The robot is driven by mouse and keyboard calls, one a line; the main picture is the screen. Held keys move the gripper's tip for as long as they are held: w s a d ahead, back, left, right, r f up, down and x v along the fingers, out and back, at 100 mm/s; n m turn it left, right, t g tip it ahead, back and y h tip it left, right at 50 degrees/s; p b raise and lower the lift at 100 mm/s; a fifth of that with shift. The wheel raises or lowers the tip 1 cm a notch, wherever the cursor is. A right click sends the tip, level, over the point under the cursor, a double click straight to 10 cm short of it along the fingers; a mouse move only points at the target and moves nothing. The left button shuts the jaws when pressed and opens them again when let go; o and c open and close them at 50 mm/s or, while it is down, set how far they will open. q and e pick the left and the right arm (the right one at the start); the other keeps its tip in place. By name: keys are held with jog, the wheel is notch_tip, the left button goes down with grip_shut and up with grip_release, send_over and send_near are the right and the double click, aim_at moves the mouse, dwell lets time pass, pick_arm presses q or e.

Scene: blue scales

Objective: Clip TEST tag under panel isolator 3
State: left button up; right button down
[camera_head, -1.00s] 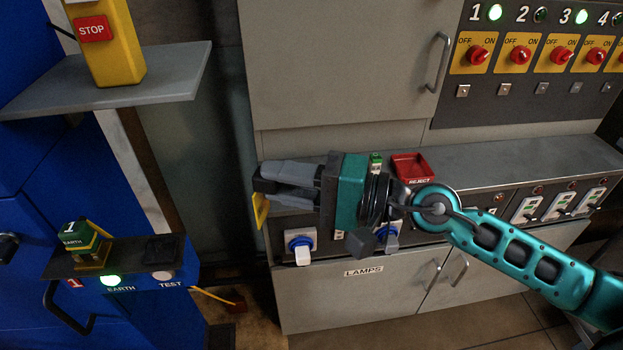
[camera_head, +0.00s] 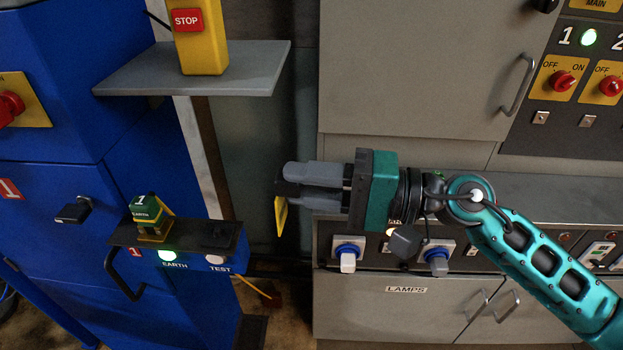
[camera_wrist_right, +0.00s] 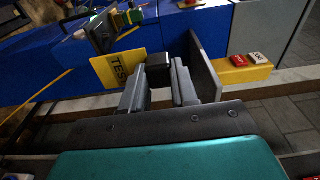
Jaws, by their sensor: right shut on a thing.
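My right gripper (camera_head: 287,192) is shut on the yellow TEST tag (camera_head: 281,216), holding it in the air between the blue cabinet and the grey desk. In the right wrist view the tag (camera_wrist_right: 118,72) shows its TEST lettering and hangs by a dark block between the fingertips (camera_wrist_right: 159,76). The panel (camera_head: 560,105) with the numbered isolators is at the upper right; only positions 1 and 2 show in part, with small clips (camera_head: 540,117) below the red knobs. Isolator 3 is outside the head view. My left gripper is not in view.
A grey shelf (camera_head: 195,75) carries a yellow STOP box (camera_head: 200,38). A grey desk with blue-and-white switches (camera_head: 347,254) lies below my right arm.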

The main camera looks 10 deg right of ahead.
aim_at(279, 198)
jog(key=shift+w+a+f+n+g+y, duration=0.15)
jog(key=shift+w+a+f+n+g, duration=0.25)
jog(key=shift+a+f+n+g, duration=0.45)
jog(key=shift+w+a+f+n+g+y, duration=0.2)
jog(key=shift+w+a+f+n+g, duration=0.25)
jog(key=shift+g, duration=0.85)
jog(key=shift+w+a+f+n+g+y, duration=0.15)
jog(key=shift+w+a+f+n+g, duration=0.3)
jog(key=shift+f+n+g, duration=0.5)
jog(key=shift+s+r+m, duration=0.1)
jog(key=shift+r+m, duration=0.15)
jog(key=s+d+r+m+t+h, duration=0.2)
jog(key=d+r+m+t+h, duration=0.2)
jog(key=d+r+m+t, duration=0.3)
jog(key=shift+s+d+r+m+t, duration=0.4)
jog(key=shift+r+t, duration=0.75)
jog(key=shift+t, duration=1.25)
jog(key=shift+d, duration=0.1)
